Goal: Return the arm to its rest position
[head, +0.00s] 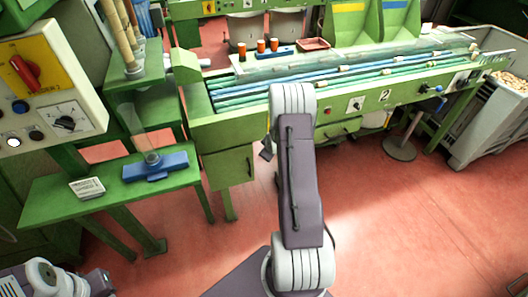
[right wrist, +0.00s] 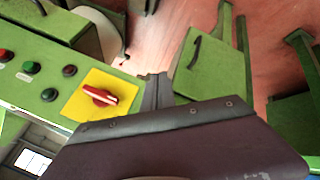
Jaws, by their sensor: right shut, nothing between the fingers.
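My right arm (head: 300,185) rises through the middle of the head view, in front of the green machine bench. Its gripper is mostly hidden behind the arm there. In the right wrist view the dark fingers of my right gripper (right wrist: 157,90) are together, with nothing seen between them. Behind them are a green control box and the red floor. Part of my left arm (head: 50,280) shows at the bottom left corner of the head view; I cannot make out its gripper there.
The green bench (head: 225,135) carries blue and green rods and small orange-topped pieces (head: 261,46). A green side table (head: 50,210) holds a blue stand (head: 170,168) and a white card (head: 87,187). A grey bin (head: 470,135) stands right. Red floor (head: 420,235) is open at lower right.

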